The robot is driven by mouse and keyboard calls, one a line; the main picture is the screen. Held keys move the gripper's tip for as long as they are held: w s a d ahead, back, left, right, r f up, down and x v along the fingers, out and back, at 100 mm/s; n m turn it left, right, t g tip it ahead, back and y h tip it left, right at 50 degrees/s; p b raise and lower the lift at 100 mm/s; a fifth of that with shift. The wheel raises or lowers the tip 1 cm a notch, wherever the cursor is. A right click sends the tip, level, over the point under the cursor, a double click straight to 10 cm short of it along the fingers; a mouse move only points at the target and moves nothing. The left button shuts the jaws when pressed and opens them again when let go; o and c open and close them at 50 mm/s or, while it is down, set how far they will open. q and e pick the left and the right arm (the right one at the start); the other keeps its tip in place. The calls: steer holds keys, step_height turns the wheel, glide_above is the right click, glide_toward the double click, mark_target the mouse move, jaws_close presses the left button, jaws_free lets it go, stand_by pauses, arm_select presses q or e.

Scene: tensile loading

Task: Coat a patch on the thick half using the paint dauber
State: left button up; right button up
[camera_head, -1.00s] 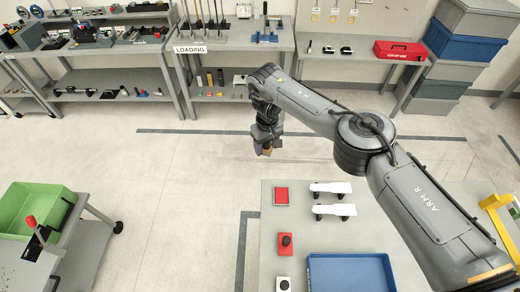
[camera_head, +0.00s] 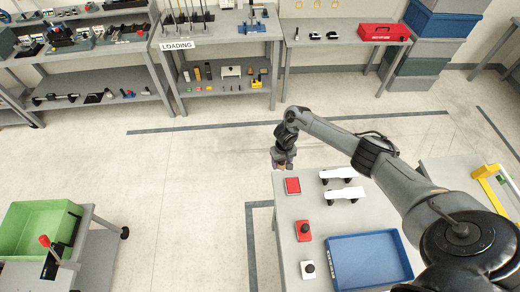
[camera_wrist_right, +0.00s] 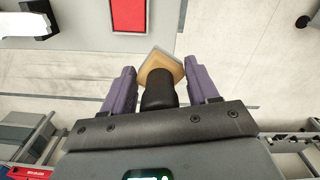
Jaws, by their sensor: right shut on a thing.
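My right gripper (camera_head: 281,164) hangs at the far left corner of the grey table, just beyond its edge. In the right wrist view, its purple fingers (camera_wrist_right: 161,88) are shut on the paint dauber, which has a black handle and a tan, wedge-like tip (camera_wrist_right: 158,64). Two white pieces (camera_head: 337,175) (camera_head: 345,194) rest on dark supports on the table, to the right of the gripper. I cannot tell which is the thick half. A white piece shows partly at upper left in the right wrist view (camera_wrist_right: 35,20). My left gripper is not in view.
A red square pad (camera_head: 292,186) lies near the gripper; it also shows in the right wrist view (camera_wrist_right: 129,14). A red block with a black knob (camera_head: 303,230), a white one (camera_head: 308,269) and a blue tray (camera_head: 335,279) are nearer. A green bin (camera_head: 30,240) stands left.

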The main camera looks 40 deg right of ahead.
steer(key=s+d+f, duration=0.2)
steer(key=s+f, duration=0.1)
steer(key=s, duration=0.4)
steer(key=b, duration=0.5)
glide_above(293, 186)
step_height(293, 186, down, 5)
steer(key=shift+d+r, duration=0.1)
steer(key=shift+f+b, duration=0.9)
steer(key=shift+b, duration=0.05)
steer(key=shift+f+b, duration=0.35)
steer(key=shift+f, duration=0.1)
stand_by(0.9)
